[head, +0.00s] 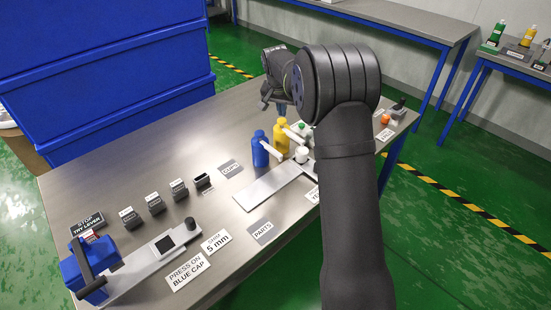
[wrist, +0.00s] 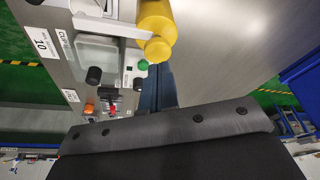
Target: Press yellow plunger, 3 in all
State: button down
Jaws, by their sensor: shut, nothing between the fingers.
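The yellow plunger (head: 281,137) is the top of an upright yellow drum-like body with a white spout, standing on the metal table beside a blue one of the same kind (head: 260,148). In the wrist view the yellow body (wrist: 155,22) is at the top centre, with its spout to the left. My gripper (head: 281,108) is shut and empty, pointing down, close above and behind the yellow plunger in the head view. In the wrist view its dark blue fingers (wrist: 156,78) are together just below the yellow body. I cannot tell whether they touch it.
A green cap (wrist: 142,65) is close to my fingers. A white pot (head: 301,155) stands in front of the spouts on a metal plate (head: 268,188). Small grey blocks (head: 154,203) and a blue lever device (head: 90,266) are at left; blue crates (head: 110,80) stand behind.

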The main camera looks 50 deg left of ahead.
jog(key=shift+f, duration=0.25)
jog(key=shift+f, duration=1.05)
jog(key=shift+r, duration=3.55)
jog(key=shift+r, duration=0.1)
jog(key=shift+f, duration=2.4)
jog(key=shift+f, duration=0.1)
